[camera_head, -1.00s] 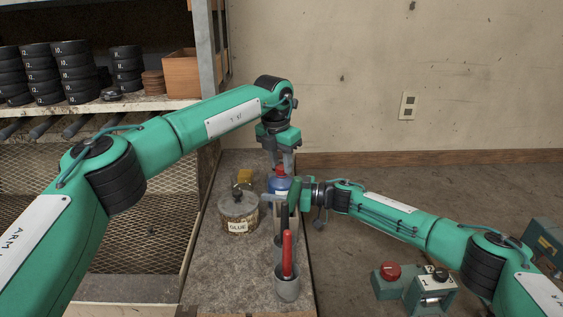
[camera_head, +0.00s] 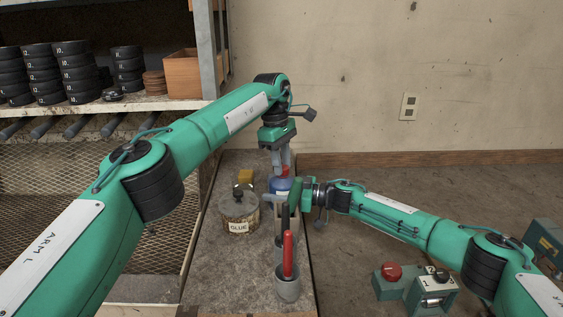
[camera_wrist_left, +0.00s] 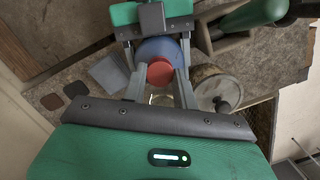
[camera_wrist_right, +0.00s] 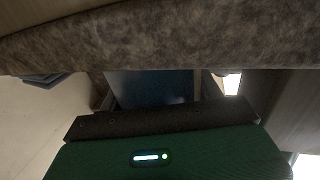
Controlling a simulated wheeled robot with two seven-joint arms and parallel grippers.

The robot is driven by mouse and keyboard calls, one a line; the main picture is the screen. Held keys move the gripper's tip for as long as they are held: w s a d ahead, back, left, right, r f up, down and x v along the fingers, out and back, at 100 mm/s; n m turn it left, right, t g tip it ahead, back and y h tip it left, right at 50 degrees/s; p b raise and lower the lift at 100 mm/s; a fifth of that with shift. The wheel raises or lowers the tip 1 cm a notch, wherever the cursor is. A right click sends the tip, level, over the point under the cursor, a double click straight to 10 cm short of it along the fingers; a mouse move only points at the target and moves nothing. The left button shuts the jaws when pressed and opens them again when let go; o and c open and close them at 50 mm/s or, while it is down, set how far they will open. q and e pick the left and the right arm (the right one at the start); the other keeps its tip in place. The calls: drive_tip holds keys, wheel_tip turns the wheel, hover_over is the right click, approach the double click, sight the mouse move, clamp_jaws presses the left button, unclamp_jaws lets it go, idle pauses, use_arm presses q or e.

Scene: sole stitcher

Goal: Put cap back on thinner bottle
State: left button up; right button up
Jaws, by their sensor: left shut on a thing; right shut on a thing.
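The red cap (camera_wrist_left: 160,72) sits at the bottle's top, between my left fingers; in the head view the cap (camera_head: 283,171) is partly hidden. My left gripper (camera_head: 281,172) comes down from above and is shut on the cap. My right gripper (camera_head: 284,197) reaches in from the right and is shut on the bottle's body. In the right wrist view the blue bottle (camera_wrist_right: 152,88) fills the space between the fingers. Whether the cap is fully seated cannot be seen.
A grey holder (camera_head: 288,289) with a red-handled tool (camera_head: 288,254) stands in front. A red-button control box (camera_head: 391,272) is at the right.

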use_arm(q)
drive_tip(key=m, duration=0.4)
drive_tip(key=o, duration=0.9)
drive_tip(key=shift+c, duration=0.2)
